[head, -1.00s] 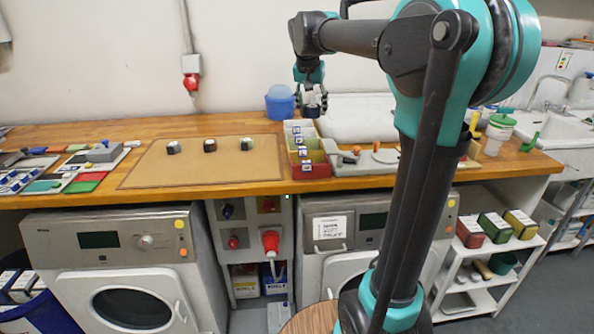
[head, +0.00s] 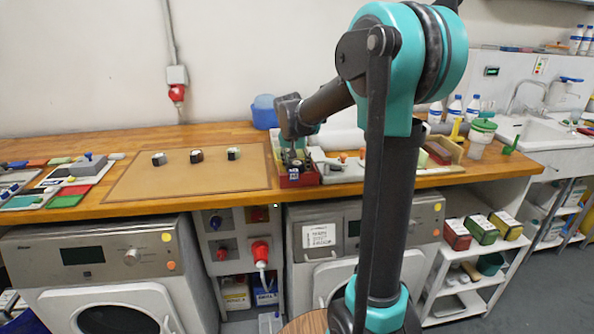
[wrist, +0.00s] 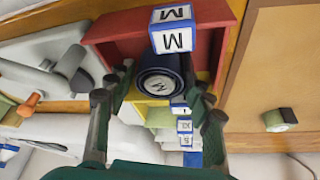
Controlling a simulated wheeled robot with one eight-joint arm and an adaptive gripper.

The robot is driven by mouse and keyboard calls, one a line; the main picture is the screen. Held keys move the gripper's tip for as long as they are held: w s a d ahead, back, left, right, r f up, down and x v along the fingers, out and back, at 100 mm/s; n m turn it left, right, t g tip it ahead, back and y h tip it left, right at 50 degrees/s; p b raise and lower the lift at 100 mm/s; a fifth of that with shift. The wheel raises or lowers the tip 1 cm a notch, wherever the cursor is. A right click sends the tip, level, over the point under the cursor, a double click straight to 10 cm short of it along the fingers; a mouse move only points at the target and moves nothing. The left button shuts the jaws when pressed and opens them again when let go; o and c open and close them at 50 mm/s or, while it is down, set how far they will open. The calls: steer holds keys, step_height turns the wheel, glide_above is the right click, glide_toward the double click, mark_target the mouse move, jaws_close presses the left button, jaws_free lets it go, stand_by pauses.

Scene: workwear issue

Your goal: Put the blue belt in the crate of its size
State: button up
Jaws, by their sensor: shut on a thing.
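A dark blue rolled belt (wrist: 159,75) with a pale round face is between the fingers of my gripper (wrist: 162,88) in the wrist view. The face bears a mark that looks like a tilted M. The belt appears over the red crate (wrist: 118,26), close to its border with the yellow crate (wrist: 150,101). The red crate's tag (wrist: 172,30) reads M. In the head view my gripper (head: 292,163) is low over the red crate (head: 297,182) and hides most of the crate row. I cannot tell whether the belt touches the crate.
Three other rolls (head: 196,155) stand on the brown mat (head: 190,180) left of the crates. A blue container (head: 264,115) stands behind the crates. Grey fixtures (head: 345,168) lie close on their right. Coloured boards (head: 68,195) lie at the far left.

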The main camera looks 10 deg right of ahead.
steer(key=shift+f, duration=1.25)
steer(key=shift+f, duration=0.15)
steer(key=o, duration=1.2)
steer(key=shift+o, duration=0.2)
steer(key=v, duration=1.2)
steer(key=shift+s, duration=0.1)
steer(key=s+d+f+n+y, duration=0.1)
steer(key=s+d+f+n, duration=0.1)
steer(key=s+f, duration=0.9)
steer(key=s+d+f+n, duration=0.2)
steer(key=s+d+f, duration=0.1)
steer(key=s+f, duration=0.8)
steer(key=s, duration=0.4)
steer(key=shift+d+y, duration=0.4)
steer(key=shift+s, duration=0.1)
